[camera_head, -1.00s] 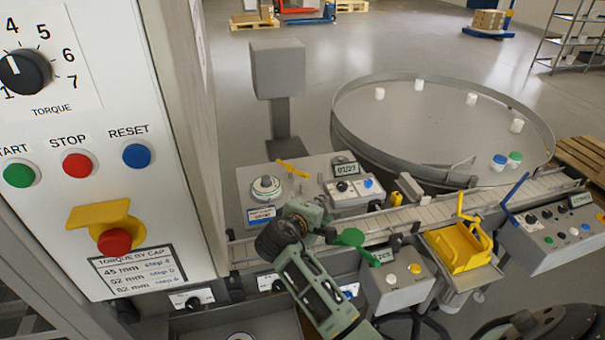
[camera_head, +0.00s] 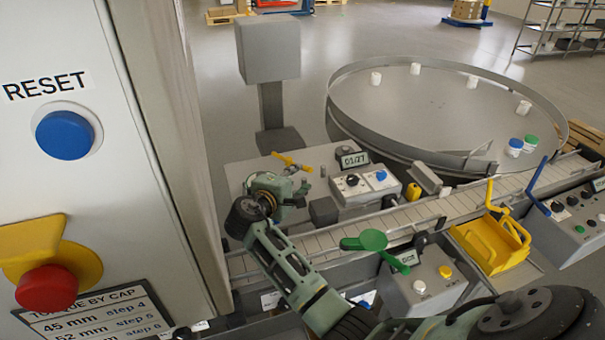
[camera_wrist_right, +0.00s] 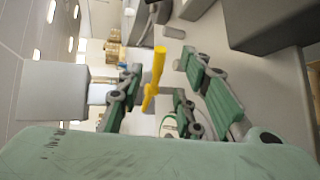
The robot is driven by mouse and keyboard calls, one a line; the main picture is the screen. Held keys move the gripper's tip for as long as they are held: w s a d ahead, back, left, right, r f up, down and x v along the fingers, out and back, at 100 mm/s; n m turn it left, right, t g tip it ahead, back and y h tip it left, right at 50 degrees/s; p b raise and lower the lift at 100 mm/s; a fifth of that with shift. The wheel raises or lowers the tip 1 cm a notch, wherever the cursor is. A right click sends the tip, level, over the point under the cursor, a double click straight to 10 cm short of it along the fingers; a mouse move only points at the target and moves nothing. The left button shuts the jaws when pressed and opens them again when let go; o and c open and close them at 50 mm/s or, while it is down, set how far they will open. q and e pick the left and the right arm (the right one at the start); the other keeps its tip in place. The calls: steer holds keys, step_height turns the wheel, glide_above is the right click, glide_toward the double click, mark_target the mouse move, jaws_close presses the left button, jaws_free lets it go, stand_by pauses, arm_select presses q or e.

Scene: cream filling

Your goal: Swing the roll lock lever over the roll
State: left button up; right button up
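The yellow roll lock lever (camera_head: 290,160) stands at the back of the grey labelling station, just beyond my right gripper (camera_head: 302,186). In the right wrist view the lever (camera_wrist_right: 155,77) shows between the two green fingers of the right gripper (camera_wrist_right: 161,66), which are apart. I cannot tell whether they touch it. The white roll is hidden behind my right gripper and wrist in the head view; part of a pale round shape, likely the roll (camera_wrist_right: 169,127), shows low between the fingers in the wrist view. My left gripper is not in view.
A small control box (camera_head: 364,186) with a blue knob stands right of the gripper. A conveyor (camera_head: 400,222) runs along the front, with a green paddle (camera_head: 372,240) before it. A grey post with a box head (camera_head: 268,52) stands behind. The large round table (camera_head: 430,105) is farther back.

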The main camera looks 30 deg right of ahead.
mark_target(306, 170)
steer(key=shift+w+d, duration=0.25)
steer(key=shift+d, duration=0.1)
steer(key=p+x, duration=0.1)
steer(key=x, duration=0.4)
steer(key=shift+d+f, duration=0.1)
steer(key=shift+d, duration=0.3)
steer(key=shift+w+d+f+p, duration=0.15)
steer(key=shift+w+d+p, duration=0.15)
steer(key=shift+d, duration=0.05)
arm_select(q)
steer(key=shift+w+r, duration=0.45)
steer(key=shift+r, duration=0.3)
arm_select(e)
jaws_close()
